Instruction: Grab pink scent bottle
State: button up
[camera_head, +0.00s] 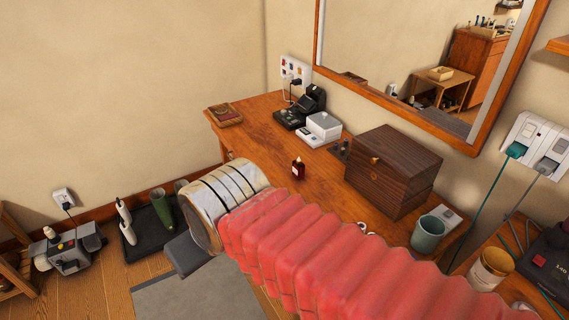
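The arm hides part of the desk's front.
A dark wooden box (393,170) stands right of the bottle, with a grey-green cup (428,234) beyond it. A white device (323,128) and black device (300,108) stand behind. A small tray (225,114) sits at the desk's left end. A mirror (405,55) hangs behind.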

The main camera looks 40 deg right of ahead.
aim_at(298, 167)
jog(key=z, duration=0.45)
jog(key=i, duration=1)
jog(key=z, duration=0.6)
